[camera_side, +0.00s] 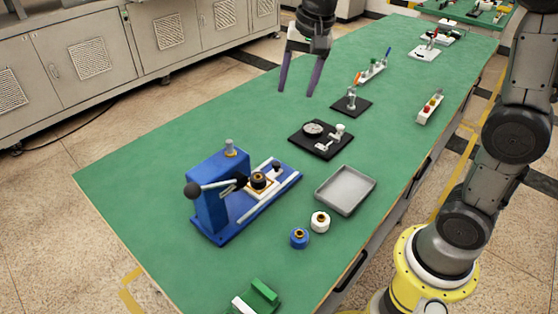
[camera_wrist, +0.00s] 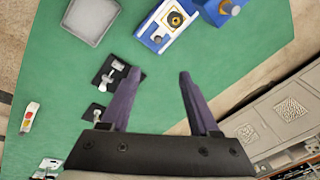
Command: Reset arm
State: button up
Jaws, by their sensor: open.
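My gripper (camera_side: 300,86) is in the air above the far left side of the green table (camera_side: 150,165). Its two dark purple fingers are spread apart with nothing between them. The fingers also show in the wrist view (camera_wrist: 158,88), open over bare table. My arm reaches in from the right in the side view, and its middle is out of the frame. The gripper touches none of the objects on the table.
A blue press (camera_side: 208,205) with a lever stands at the near left. Black fixtures (camera_side: 321,138) and small racks (camera_side: 373,68) stand farther back. The table's left side is clear.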

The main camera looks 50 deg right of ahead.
jog(key=s+a+r+n+t, duration=0.1)
jog(key=s+n, duration=0.2)
jog(key=s, duration=0.6)
jog(key=s+r+n+t, duration=0.1)
jog(key=s+n+t, duration=0.15)
jog(key=s, duration=0.65)
jog(key=s+f+n, duration=0.4)
jog(key=f+n, duration=0.1)
jog(key=shift+s+f+g, duration=0.3)
jog(key=shift+f+g, duration=0.05)
